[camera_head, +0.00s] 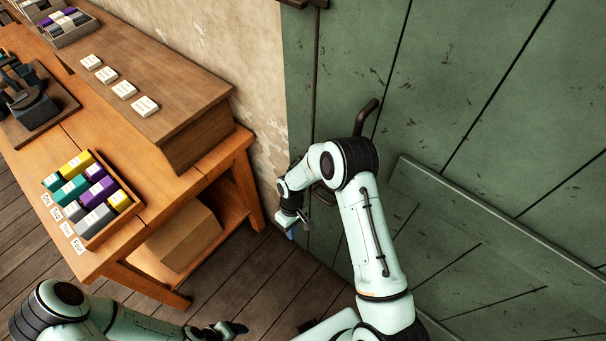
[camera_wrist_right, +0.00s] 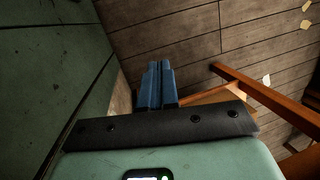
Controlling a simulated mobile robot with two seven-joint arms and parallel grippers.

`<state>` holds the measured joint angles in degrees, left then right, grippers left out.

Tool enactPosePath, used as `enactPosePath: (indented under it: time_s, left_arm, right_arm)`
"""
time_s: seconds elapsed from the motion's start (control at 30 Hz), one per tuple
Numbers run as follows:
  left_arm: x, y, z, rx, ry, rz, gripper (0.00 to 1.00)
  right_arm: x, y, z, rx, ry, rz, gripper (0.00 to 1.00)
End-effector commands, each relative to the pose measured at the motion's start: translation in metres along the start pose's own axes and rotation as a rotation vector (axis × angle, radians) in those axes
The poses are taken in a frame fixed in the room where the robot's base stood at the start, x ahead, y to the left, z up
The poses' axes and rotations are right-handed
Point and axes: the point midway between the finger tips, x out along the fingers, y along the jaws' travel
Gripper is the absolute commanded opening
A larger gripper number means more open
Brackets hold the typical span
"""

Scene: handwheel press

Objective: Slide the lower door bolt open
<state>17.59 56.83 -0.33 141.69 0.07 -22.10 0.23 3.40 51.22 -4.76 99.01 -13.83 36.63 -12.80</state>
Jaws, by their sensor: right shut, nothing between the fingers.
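The green plank door (camera_head: 480,70) fills the right of the head view. A dark curved handle (camera_head: 367,117) on it is partly covered by my right arm. My right gripper (camera_head: 291,233) hangs beside the door's left edge, pointing down. Its blue fingers are together and empty in the right wrist view (camera_wrist_right: 155,85), with the door to their left. My left gripper (camera_head: 235,328) is low at the bottom, small and dark; its opening is unclear.
A wooden workbench (camera_head: 165,150) stands left of the door, with a box of coloured blocks (camera_head: 120,222) and white labels on it. A cardboard box (camera_head: 183,236) sits on its lower shelf. Bare plank floor (camera_head: 250,285) lies between bench and door. A diagonal brace (camera_head: 500,215) crosses the door.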

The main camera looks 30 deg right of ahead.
Motion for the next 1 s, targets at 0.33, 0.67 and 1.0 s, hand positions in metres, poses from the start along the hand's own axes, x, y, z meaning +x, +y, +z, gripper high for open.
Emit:
enactPosePath:
  time_s: [0.33, 0.67, 1.0]
  left_arm:
    - [-0.024, 0.022, -0.035, 0.011, 0.027, 0.010, 0.68]
    - [-0.019, 0.018, -0.031, 0.009, 0.020, 0.007, 0.68]
    - [-0.005, 0.009, -0.016, 0.004, 0.005, 0.002, 0.68]
  right_arm:
    - [-0.219, 0.040, -0.073, -0.198, -0.155, 0.251, 0.00]
    - [-0.227, 0.047, -0.067, -0.204, -0.196, 0.276, 0.00]
    - [-0.159, 0.067, -0.053, -0.203, -0.195, 0.276, 0.00]
